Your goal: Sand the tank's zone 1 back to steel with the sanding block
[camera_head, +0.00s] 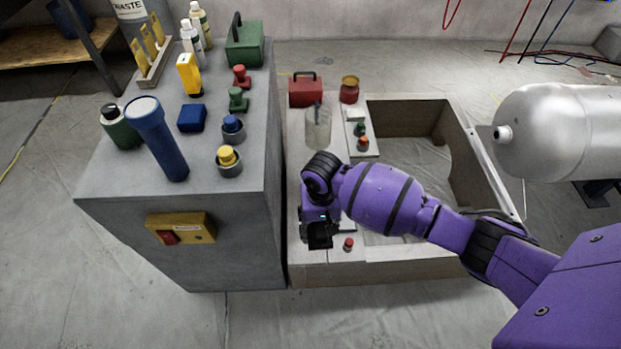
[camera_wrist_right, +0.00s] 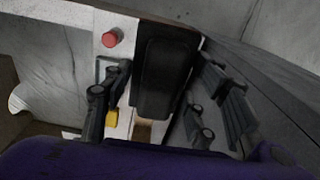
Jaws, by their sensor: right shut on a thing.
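The silver tank (camera_head: 570,130) lies at the right edge of the head view, partly cut off. No marked zone can be made out on its visible side. My right gripper (camera_head: 318,232) is over the near left part of the low bench, well left of the tank. In the right wrist view the fingers of my right gripper (camera_wrist_right: 155,115) are shut on a dark block, which looks like the sanding block (camera_wrist_right: 165,65). In the head view the block cannot be told apart from the black gripper. My left gripper is not in view.
The low bench (camera_head: 400,251) has a deep open well. A red button, also in the wrist view (camera_wrist_right: 112,38), sits on its near edge (camera_head: 348,244). A clear jar (camera_head: 317,128) and red toolbox (camera_head: 305,90) stand behind. A tall grey cabinet (camera_head: 110,180) with bottles and tools stands left.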

